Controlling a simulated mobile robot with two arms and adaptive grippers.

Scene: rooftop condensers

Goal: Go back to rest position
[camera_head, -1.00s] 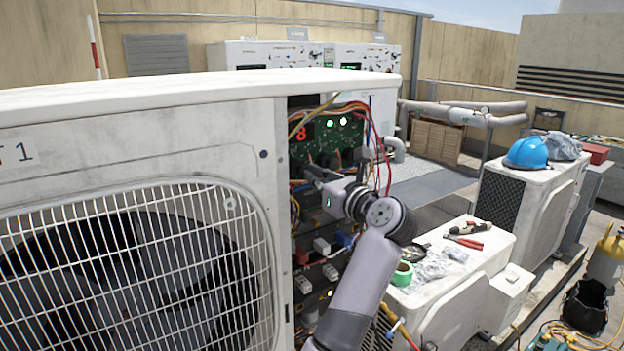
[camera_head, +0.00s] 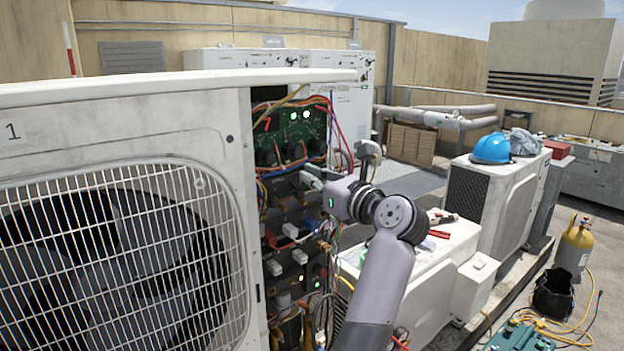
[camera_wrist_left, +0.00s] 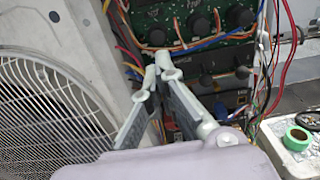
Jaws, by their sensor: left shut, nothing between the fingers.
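My left arm rises from the bottom of the head view, and its left gripper (camera_head: 311,178) is in front of the open electrical bay of the large condenser unit (camera_head: 120,120). In the left wrist view the left gripper (camera_wrist_left: 162,66) has its fingertips together with nothing between them. Behind the fingers are the green circuit board (camera_head: 290,130), with a red digit display and lit lamps, and loose coloured wires. Whether the fingers touch any wire cannot be told. My right gripper is not in view.
The condenser's fan grille (camera_head: 110,260) is on the left. A low white unit (camera_head: 425,275) with pliers (camera_head: 440,217) stands right of my arm. A blue helmet (camera_head: 491,148) lies on another unit.

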